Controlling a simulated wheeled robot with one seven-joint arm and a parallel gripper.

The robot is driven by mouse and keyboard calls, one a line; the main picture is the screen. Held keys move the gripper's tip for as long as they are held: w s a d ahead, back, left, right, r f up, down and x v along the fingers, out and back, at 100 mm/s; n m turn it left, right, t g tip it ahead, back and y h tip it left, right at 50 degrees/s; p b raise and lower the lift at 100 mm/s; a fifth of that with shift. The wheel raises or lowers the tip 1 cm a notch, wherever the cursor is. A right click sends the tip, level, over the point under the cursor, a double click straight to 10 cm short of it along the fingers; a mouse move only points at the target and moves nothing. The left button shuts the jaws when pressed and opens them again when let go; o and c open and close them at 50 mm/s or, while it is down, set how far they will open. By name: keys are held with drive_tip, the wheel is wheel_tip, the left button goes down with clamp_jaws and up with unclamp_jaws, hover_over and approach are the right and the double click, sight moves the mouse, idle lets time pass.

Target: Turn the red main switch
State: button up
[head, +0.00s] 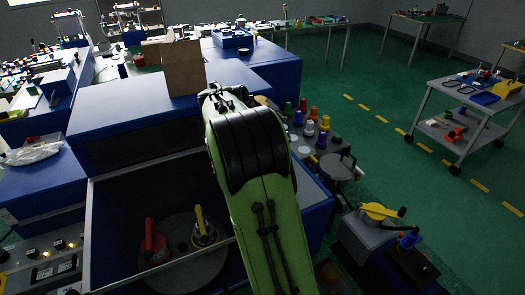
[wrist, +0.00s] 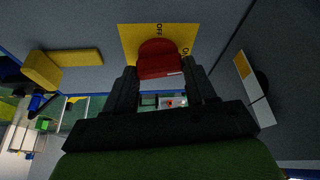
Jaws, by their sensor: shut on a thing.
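The red main switch (wrist: 159,58) shows in the wrist view as a red knob on a yellow plate (wrist: 128,38) with dark lettering that reads OFF at the top. A small pale mark shows near the knob's lower right edge. My gripper (wrist: 161,72) is shut on the knob, with one dark finger at each side of it. In the head view my green arm reaches forward over the blue bench, and it hides my gripper and the switch.
In the wrist view a yellow handle (wrist: 75,58) stands out at left, and a pale plate with a black knob (wrist: 262,82) is at right. In the head view, red (head: 153,245) and yellow (head: 203,228) handled things sit in an open bay. A brown board (head: 184,68) stands behind.

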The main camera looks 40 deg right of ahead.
drive_tip(key=shift+w+m+g+p, duration=0.1)
drive_tip(key=shift+m+g+p, duration=0.4)
drive_tip(key=shift+m, duration=0.7)
drive_tip(key=o, duration=1)
drive_tip(key=shift+o, duration=0.2)
drive_tip(key=p+v, duration=0.7)
drive_tip(key=v, duration=0.9)
drive_tip(key=shift+d, duration=0.2)
